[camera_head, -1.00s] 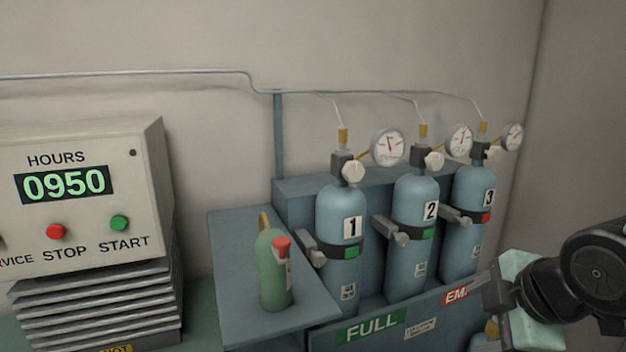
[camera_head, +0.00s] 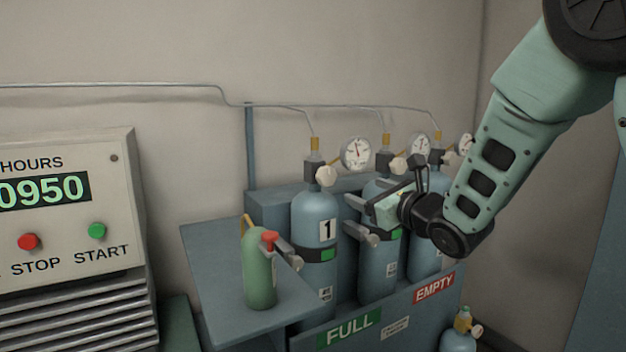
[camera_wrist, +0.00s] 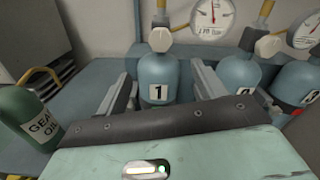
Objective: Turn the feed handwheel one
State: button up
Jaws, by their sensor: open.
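Blue cylinder 1 (camera_head: 315,217) stands leftmost in the rack. Its cream handwheel (camera_head: 326,176) sits on the valve at the top, beside a round gauge (camera_head: 356,153). The handwheel also shows in the wrist view (camera_wrist: 160,40), near the top. My gripper (camera_head: 353,203) is right of cylinder 1, in front of cylinder 2, with its jaws apart and empty. In the wrist view the jaws (camera_wrist: 163,92) frame cylinder 1's body from either side, and the handwheel appears beyond them. I see no contact with the handwheel.
Cylinder 2 (camera_head: 372,277) and cylinder 3 (camera_head: 428,252) stand to the right, partly hidden by my arm. A green oil bottle (camera_head: 259,272) stands on the shelf (camera_head: 205,262) at left. A small cylinder (camera_head: 460,340) is low at right. Thin pipes run above the valves.

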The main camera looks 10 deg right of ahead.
aim_at(329, 177)
jog(key=p+x, duration=0.5)
jog(key=x, duration=1.2)
jog(key=shift+d+f+p, duration=0.1)
jog(key=shift+p, duration=0.25)
jog(key=c, duration=1)
